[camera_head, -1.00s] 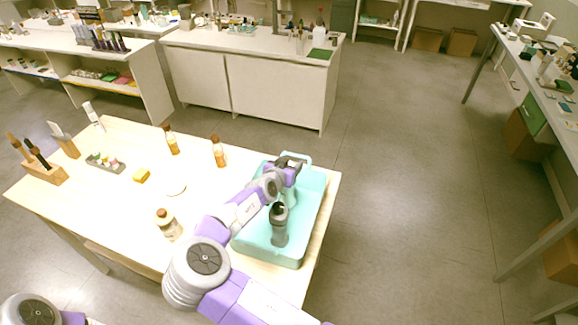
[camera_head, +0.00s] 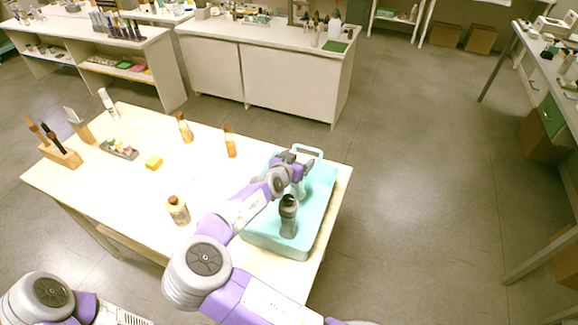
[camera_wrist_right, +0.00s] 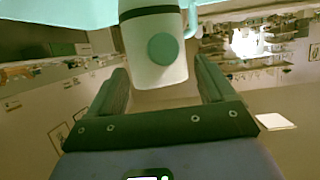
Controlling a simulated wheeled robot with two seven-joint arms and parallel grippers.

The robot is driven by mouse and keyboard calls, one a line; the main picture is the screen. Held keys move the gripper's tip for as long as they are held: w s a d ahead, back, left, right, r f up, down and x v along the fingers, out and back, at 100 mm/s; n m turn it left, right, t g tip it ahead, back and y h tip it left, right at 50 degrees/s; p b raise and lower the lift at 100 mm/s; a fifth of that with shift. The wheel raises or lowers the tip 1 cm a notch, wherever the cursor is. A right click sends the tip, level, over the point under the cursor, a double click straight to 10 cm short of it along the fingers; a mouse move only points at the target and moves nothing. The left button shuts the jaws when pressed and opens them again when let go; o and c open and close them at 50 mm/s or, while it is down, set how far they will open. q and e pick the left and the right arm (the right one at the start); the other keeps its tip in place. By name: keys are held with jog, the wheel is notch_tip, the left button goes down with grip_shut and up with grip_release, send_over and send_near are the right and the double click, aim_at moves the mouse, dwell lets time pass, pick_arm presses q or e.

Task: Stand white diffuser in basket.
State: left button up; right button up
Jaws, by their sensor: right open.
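The teal basket (camera_head: 262,235) stands on the right end of the wooden table. The white diffuser (camera_head: 299,190) is inside it, towards the far end, largely hidden by my right gripper (camera_head: 302,168). In the right wrist view the diffuser (camera_wrist_right: 155,72) is a white bottle with a dark band and a teal dot. It is between the two open fingers of my right gripper (camera_wrist_right: 160,88), with a gap visible at the sides. A dark grey bottle (camera_head: 288,217) stands in the same basket, nearer to me. My left gripper is out of view; only my left arm shows at lower left.
Amber bottles (camera_head: 185,128) and (camera_head: 229,141) stand at the table's back, and a cream bottle (camera_head: 178,211) at the front. A yellow block (camera_head: 153,162), grey tray (camera_head: 120,150), brush holder (camera_head: 62,155) and white tube (camera_head: 107,102) are farther left. The table's middle is clear.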

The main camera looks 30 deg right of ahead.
jog(key=p+v, duration=0.1)
jog(key=v, duration=0.8)
jog(key=shift+s, duration=0.2)
jog(key=shift+a, duration=0.1)
